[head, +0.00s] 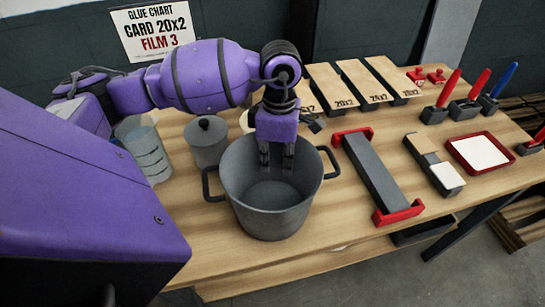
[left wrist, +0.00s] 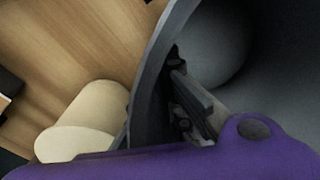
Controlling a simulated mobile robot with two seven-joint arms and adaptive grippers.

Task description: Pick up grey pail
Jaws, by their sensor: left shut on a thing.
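The grey pail (head: 250,215) is a wide, open, upright pot with a dark handle on each side, near the front of the wooden table. It looks empty. My left gripper (head: 276,158) comes down from above at the pail's far rim and is shut on its wall. In the head view the fingers show against the inside of the pail. In the left wrist view the pail's curved rim and wall (left wrist: 153,75) run beside a dark finger (left wrist: 190,98) on the inner side; the other finger is hidden. I cannot tell whether the pail's base touches the table.
A grey lidded canister (head: 206,145) and a clear jar (head: 148,152) stand left of the pail. A cream cylinder (left wrist: 85,120) is close behind it. A grey bar with red ends (head: 375,178) lies to the right.

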